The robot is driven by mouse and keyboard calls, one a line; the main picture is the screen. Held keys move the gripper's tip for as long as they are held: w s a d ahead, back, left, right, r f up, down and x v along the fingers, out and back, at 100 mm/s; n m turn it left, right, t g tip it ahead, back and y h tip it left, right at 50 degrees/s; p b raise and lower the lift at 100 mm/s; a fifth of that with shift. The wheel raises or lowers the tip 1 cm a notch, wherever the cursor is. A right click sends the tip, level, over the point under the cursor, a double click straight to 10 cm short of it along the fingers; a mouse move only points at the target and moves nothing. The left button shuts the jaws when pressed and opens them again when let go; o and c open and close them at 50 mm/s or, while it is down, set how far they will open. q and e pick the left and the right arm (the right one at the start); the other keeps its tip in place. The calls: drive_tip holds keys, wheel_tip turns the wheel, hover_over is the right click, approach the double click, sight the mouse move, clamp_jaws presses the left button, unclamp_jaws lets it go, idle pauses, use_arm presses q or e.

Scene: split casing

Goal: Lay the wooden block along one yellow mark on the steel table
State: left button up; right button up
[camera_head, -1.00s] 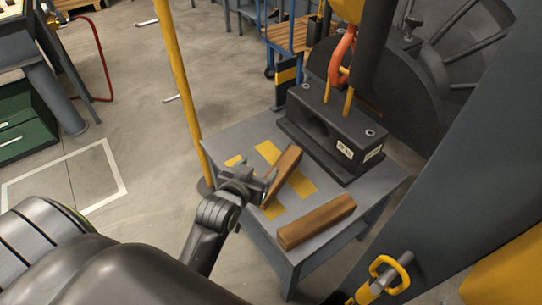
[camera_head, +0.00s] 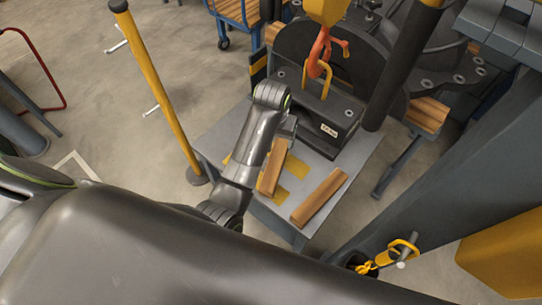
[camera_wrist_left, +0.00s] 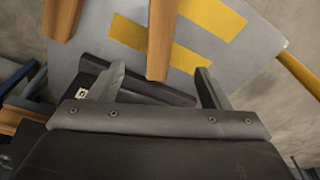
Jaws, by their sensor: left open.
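One wooden block (camera_head: 271,170) lies on the steel table (camera_head: 345,165) across a yellow mark (camera_head: 297,166). My left gripper (camera_head: 287,128) is beyond the first block's far end, partly hidden by my arm. Its fingers (camera_wrist_left: 160,85) are open and empty, with the block's end ahead between them. My right gripper is out of view.
A dark casing (camera_head: 335,125) with an orange hook (camera_head: 318,55) above it stands on the table's back, close to my left gripper. A yellow post (camera_head: 155,85) stands left of the table. A dark column (camera_head: 400,70) rises behind right.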

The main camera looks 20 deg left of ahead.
use_arm(q)
drive_tip(key=b, duration=0.3)
hover_over(276, 160)
drive_tip(key=s, duration=0.1)
wheel_tip(276, 160, down, 11)
drive_tip(key=shift+s+d+r, duration=0.1)
drive_tip(key=f, duration=0.4)
drive_tip(key=w+f+b, duration=0.1)
drive_tip(key=f, duration=0.1)
drive_tip(key=shift+f, duration=0.2)
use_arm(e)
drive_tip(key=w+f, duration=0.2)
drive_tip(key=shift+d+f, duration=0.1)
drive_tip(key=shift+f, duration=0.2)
use_arm(q)
drive_tip(key=c, duration=0.5)
drive_tip(key=shift+r, duration=0.1)
drive_tip(key=c, duration=0.9)
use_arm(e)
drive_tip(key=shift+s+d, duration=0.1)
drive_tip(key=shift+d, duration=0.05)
